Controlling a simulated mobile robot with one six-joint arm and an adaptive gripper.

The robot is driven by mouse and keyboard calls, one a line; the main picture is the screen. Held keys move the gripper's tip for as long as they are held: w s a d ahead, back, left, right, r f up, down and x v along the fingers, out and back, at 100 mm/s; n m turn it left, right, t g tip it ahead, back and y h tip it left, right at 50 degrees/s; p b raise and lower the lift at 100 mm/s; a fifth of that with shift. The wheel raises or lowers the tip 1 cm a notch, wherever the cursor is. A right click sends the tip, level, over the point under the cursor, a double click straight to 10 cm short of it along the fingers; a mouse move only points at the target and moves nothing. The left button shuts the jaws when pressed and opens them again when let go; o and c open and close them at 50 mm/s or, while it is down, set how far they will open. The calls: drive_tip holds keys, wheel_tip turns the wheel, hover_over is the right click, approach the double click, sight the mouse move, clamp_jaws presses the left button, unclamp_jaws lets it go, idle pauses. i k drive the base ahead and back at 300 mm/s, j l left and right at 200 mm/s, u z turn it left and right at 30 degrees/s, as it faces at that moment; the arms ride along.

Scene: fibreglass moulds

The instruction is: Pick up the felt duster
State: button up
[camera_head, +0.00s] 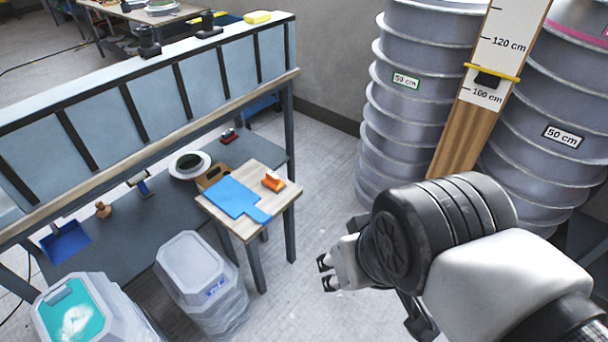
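I cannot tell for sure which thing is the felt duster. A small red-and-black block (229,136) lies on the grey lower shelf toward its far right end and could be it. A small orange object (273,181) with a pale top sits on the small wooden table (283,197), beside a blue board (236,197). My gripper (326,273) is in the lower middle of the view, right of the small table and apart from it. Its fingertips are apart with nothing seen between them. Part of it is hidden by my arm.
The grey shelf (130,228) also holds a white-rimmed round dish (189,164), a brush-like tool (140,184) and a blue dustpan (65,242). Lidded bins (190,262) stand in front. Ribbed grey columns (410,110) and a measuring board (480,105) stand right. Floor between is clear.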

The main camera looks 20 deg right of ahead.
sight(272, 181)
drive_tip(key=u, duration=1.4)
drive_tip(key=z, duration=1.4)
drive_tip(key=i+l, duration=0.15)
drive_tip(key=i, duration=0.25)
drive_tip(key=i+l, duration=0.15)
drive_tip(key=i, duration=0.3)
drive_tip(key=i+l, duration=0.15)
drive_tip(key=i, duration=0.25)
drive_tip(key=i+l, duration=0.2)
drive_tip(key=i, duration=0.2)
